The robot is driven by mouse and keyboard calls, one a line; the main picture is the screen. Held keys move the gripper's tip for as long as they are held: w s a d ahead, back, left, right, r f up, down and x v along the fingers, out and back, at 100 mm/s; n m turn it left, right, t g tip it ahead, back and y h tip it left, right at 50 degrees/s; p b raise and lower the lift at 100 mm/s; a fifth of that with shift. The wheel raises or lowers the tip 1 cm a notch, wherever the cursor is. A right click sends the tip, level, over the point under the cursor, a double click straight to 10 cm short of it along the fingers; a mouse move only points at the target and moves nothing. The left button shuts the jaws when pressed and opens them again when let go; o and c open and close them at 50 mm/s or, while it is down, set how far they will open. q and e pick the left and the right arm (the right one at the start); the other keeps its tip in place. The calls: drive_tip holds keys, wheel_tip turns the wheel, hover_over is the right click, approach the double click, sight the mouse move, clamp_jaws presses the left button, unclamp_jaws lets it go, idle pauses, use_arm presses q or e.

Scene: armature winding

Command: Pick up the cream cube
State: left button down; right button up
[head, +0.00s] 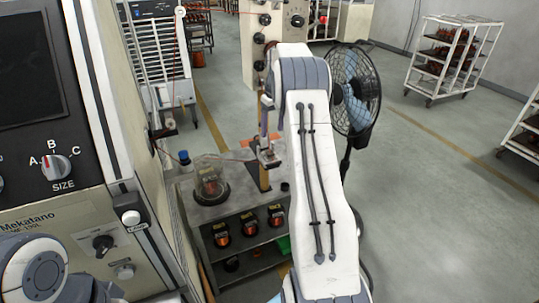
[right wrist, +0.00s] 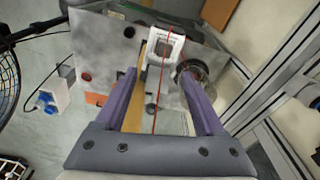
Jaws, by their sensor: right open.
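I cannot make out a cream cube for certain in either view. My right gripper (head: 264,135) hangs fingers down above the grey workbench (head: 232,207). In the right wrist view its two purple fingers (right wrist: 158,78) are spread apart, with nothing visibly gripped. A white bracket-like part (right wrist: 161,46) lies beyond and between the fingertips. A thin red wire (right wrist: 157,100) crosses the gap between the fingers in the picture; I cannot tell how near it is. My left gripper is out of view.
A glass-covered piece (head: 210,180) stands on the workbench, left of a yellowish post (head: 264,178). Several dark and copper-coloured parts sit on the shelf below. A large machine panel (head: 62,165) closes the left side. A blue fan (head: 355,88) stands to the right, with open floor beyond.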

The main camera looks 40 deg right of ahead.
drive_tip(key=p, duration=0.1)
hover_over(270, 152)
drive_tip(key=f, duration=0.4)
drive_tip(key=shift+s+d, duration=0.15)
drive_tip(key=shift+d, duration=0.05)
drive_tip(key=shift+a+f+p, duration=0.1)
drive_tip(key=shift+f+p, duration=0.2)
drive_tip(key=f+p, duration=0.2)
drive_tip(key=f, duration=0.2)
drive_tip(key=shift+a+f, duration=0.2)
drive_tip(key=shift+f, duration=0.2)
clamp_jaws()
